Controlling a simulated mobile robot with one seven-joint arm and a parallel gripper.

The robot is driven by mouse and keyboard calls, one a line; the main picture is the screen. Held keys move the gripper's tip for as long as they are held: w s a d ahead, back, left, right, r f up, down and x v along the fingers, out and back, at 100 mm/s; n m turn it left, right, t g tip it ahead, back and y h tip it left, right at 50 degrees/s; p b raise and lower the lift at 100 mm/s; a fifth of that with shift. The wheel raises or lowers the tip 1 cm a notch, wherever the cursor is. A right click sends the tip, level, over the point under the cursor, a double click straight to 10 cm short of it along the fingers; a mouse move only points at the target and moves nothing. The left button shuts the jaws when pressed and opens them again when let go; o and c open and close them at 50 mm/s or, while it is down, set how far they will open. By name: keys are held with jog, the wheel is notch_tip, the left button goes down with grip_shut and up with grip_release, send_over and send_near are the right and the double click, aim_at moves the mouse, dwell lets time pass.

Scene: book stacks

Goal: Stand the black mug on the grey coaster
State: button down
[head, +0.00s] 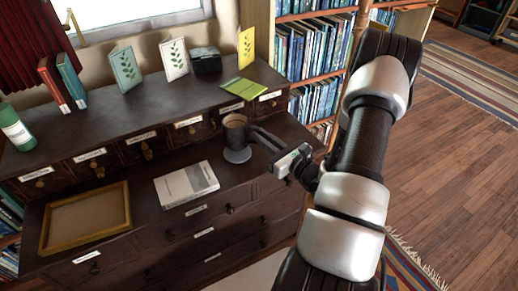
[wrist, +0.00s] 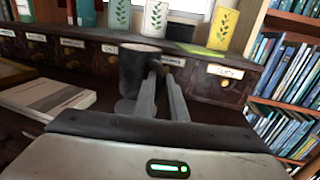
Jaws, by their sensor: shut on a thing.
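The black mug (head: 235,133) is upright at the right part of the lower dark wooden top. It also shows in the wrist view (wrist: 136,70), left of the fingertips. My gripper (head: 256,135) reaches in from the right and is shut on the mug's right side, at its handle; the fingers also show in the wrist view (wrist: 163,75). The grey coaster (head: 238,157) lies under the mug, its front part showing and its back part hidden. I cannot tell whether the mug's base touches it.
A grey-white book (head: 187,184) lies left of the coaster. A wooden-framed tray (head: 87,240) lies further left. Behind is a raised row of labelled drawers (head: 145,148), with cards, books and a yellow-green booklet (head: 239,88) on top. A bookshelf (head: 313,65) stands behind at right.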

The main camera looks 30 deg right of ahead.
jog(key=shift+f+b, duration=0.45)
jog(key=shift+f, duration=1.4)
jog(key=shift+f, duration=0.15)
jog(key=c, duration=1.8)
grip_release()
jog(key=v, duration=1.2)
jog(key=shift+p, duration=0.45)
jog(key=shift+a, duration=0.1)
